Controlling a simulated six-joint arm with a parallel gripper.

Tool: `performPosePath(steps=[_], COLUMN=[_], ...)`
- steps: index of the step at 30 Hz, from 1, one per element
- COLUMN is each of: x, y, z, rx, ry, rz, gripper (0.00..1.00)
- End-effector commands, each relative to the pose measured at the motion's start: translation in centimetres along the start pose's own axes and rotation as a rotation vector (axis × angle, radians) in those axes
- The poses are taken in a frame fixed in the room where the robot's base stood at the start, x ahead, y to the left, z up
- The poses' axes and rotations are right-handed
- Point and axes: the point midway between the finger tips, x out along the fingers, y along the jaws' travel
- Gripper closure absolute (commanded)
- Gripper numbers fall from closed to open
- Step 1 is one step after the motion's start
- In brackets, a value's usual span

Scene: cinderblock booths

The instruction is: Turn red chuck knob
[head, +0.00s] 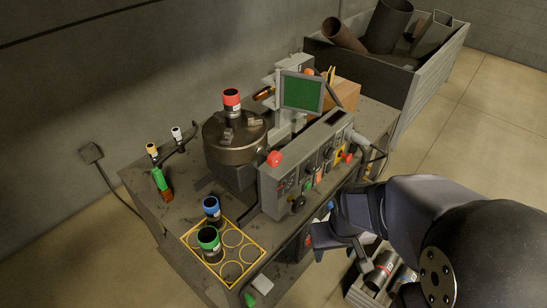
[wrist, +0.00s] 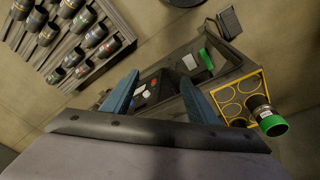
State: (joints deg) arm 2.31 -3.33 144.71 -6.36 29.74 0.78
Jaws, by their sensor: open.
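A red ball-shaped knob (head: 274,158) sits at the upper left corner of the grey control panel (head: 271,190). A second red knob (head: 347,158) is at the panel's right end. The round dark chuck (head: 236,150) stands behind the panel, with a red-topped black cylinder (head: 232,100) upright in it. My gripper (head: 328,228) is in front of and below the panel, apart from both red knobs. In the wrist view my gripper (wrist: 159,80) has its two blue fingers spread, with nothing held between them. I cannot make out either red knob for certain there.
A yellow-rimmed tray (head: 184,238) holds a blue-topped cylinder (head: 212,210) and a green-topped cylinder (head: 209,243). Small bottles stand at the bench's left. A green screen (head: 302,92) rises behind the panel. A bin of pipes (head: 440,75) stands behind. A cylinder rack (wrist: 75,50) is upper left in the wrist view.

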Motion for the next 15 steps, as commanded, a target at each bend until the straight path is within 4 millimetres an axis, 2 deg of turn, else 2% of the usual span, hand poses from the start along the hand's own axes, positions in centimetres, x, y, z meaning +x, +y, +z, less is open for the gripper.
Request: performPosePath(steps=[3, 7, 11, 15], x=[0.8, 1.3, 1.2, 0.6], y=[2.1, 3.8, 4.2, 3.3], z=[-4.8, -10.6, -15.8, -20.3], rx=[-0.046, -0.125, -0.217, -0.314], ry=[0.141, 0.330, 0.519, 0.718], rz=[0.043, 0.069, 0.058, 0.000], gripper=[0.47, 0.47, 0.47, 0.47])
